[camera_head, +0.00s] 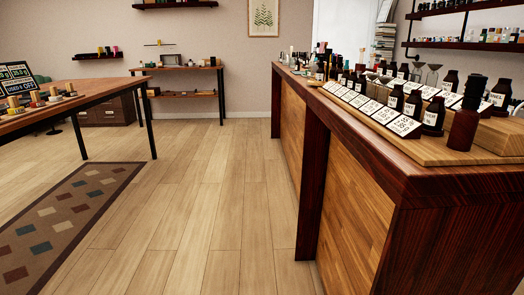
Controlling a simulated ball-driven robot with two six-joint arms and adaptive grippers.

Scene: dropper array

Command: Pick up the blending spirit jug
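I cannot pick out the blending spirit jug for sure; the labels are too small to read. Many dark bottles with white labels, such as one front bottle (433,115), stand in rows on the wooden counter (425,172) at the right. Clear glass vessels (433,73) stand behind the front bottles. More small bottles and glassware crowd the counter's far end, partly hidden behind one another. Neither of my grippers is in view.
White label cards (385,115) line the counter's front edge. A wooden table (95,87) with small items stands at the left, and a narrow side table (183,70) at the back wall. A patterned rug (62,222) lies at lower left. The middle floor is clear.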

